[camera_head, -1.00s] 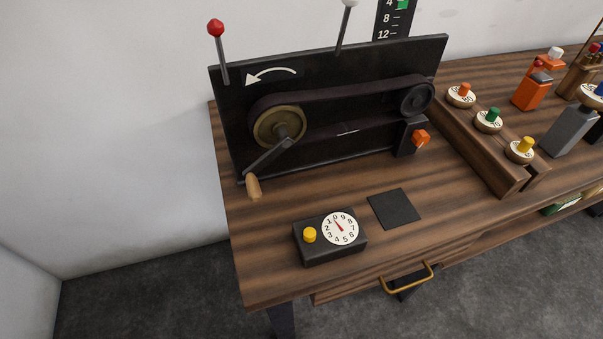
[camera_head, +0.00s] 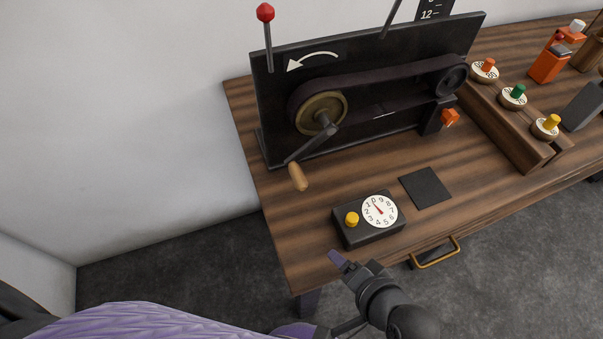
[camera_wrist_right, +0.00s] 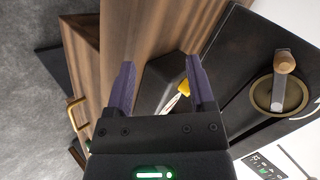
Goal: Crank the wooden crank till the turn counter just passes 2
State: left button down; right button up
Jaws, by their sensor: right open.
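The crank's wooden handle (camera_head: 298,177) hangs at the lower left of its dark arm (camera_head: 311,145), which joins the brass pulley (camera_head: 321,112). The handle also shows at the right of the wrist view (camera_wrist_right: 285,62). The turn counter (camera_head: 379,210) is a white dial on a black box; its red needle points up-left, near 0 and 1, too small to read exactly. My right gripper (camera_head: 343,261) is open and empty, in front of the counter box near the table's front edge, apart from the handle. Its fingers (camera_wrist_right: 162,88) frame part of the box in the wrist view. My left gripper is not in view.
A yellow knob (camera_head: 352,219) sits on the counter box. A black panel (camera_head: 275,90) with a curved white arrow and a red-tipped lever (camera_head: 265,13) stands behind the pulley. A flat dark pad (camera_head: 425,188) lies right of the counter. Table left of the crank is narrow.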

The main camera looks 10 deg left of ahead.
aim_at(299, 180)
jog(key=a+r+m+y, duration=0.1)
jog(key=m, duration=0.1)
jog(key=w+a+r+m+t+y, duration=0.1)
jog(key=a+r+m, duration=0.1)
jog(key=a+r+m+t+y, duration=0.1)
jog(key=m, duration=0.1)
jog(key=shift+w+a+r+m, duration=0.2)
jog(key=shift+a+m, duration=0.1)
jog(key=shift+m, duration=0.1)
jog(key=w+a+r+m+t, duration=0.1)
jog(key=w+a+m+t, duration=0.1)
jog(key=m, duration=0.3)
jog(key=w+a+r+m+t, duration=0.2)
jog(key=w+m, duration=0.2)
jog(key=m, duration=0.1)
jog(key=w+a+r+m+t+p, duration=0.1)
jog(key=w+a+m, duration=0.1)
jog(key=m, duration=0.4)
jog(key=shift+w+a+r+t, duration=0.1)
jog(key=shift+w+r+t, duration=0.1)
jog(key=shift+w+t, duration=0.35)
jog(key=shift+c, duration=0.3)
grip_shut()
